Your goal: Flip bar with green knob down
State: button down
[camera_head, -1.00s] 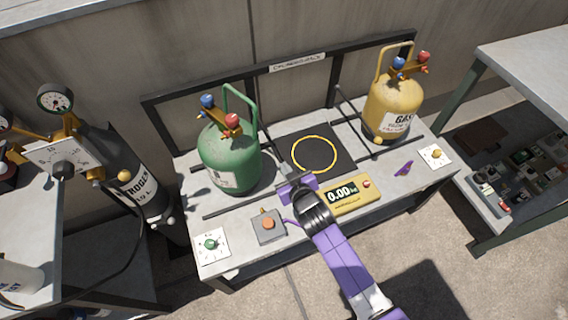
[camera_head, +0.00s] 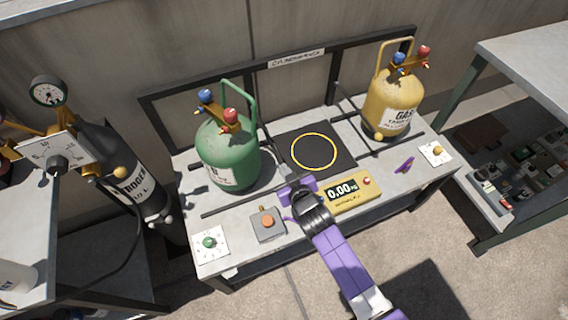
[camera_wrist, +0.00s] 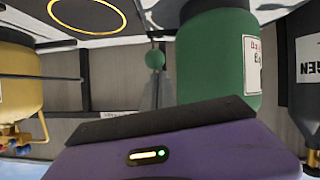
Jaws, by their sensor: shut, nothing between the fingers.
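In the wrist view a green ball knob (camera_wrist: 155,59) shows just beyond my gripper (camera_wrist: 165,120), beside the green cylinder, on a thin bar. In the head view my gripper (camera_head: 292,182) is shut and empty, low over the bench in front of the green cylinder's right side. The knob is hidden there, and I cannot tell whether my gripper touches it. A dark bar (camera_head: 235,204) runs along the front of the green cylinder (camera_head: 230,160); I cannot tell if it carries the green knob.
A yellow scale display (camera_head: 347,192) sits right of my gripper, and a black pad (camera_head: 300,135) with a yellow ring lies behind it. A grey box with an orange button (camera_head: 267,222) and a green dial (camera_head: 209,242) are at left. A yellow cylinder (camera_head: 388,105) stands at right.

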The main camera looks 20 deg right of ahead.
jog(key=w+r+p+v, duration=0.1)
jog(key=r+v, duration=0.1)
jog(key=v, duration=0.8)
jog(key=shift+s+a+r, duration=0.25)
jog(key=shift+a+r, duration=0.05)
jog(key=s+r+t, duration=0.3)
jog(key=s+r, duration=0.1)
jog(key=r, duration=0.4)
jog(key=s+r, duration=0.3)
jog(key=s, duration=0.6)
jog(key=s+d+r+m, duration=0.1)
jog(key=s+r, duration=0.3)
jog(key=s, duration=0.6)
jog(key=s+r+g, duration=0.1)
jog(key=s+r, duration=0.3)
jog(key=s, duration=0.5)
jog(key=shift+s+d+m+y, duration=0.3)
jog(key=shift+d, duration=0.05)
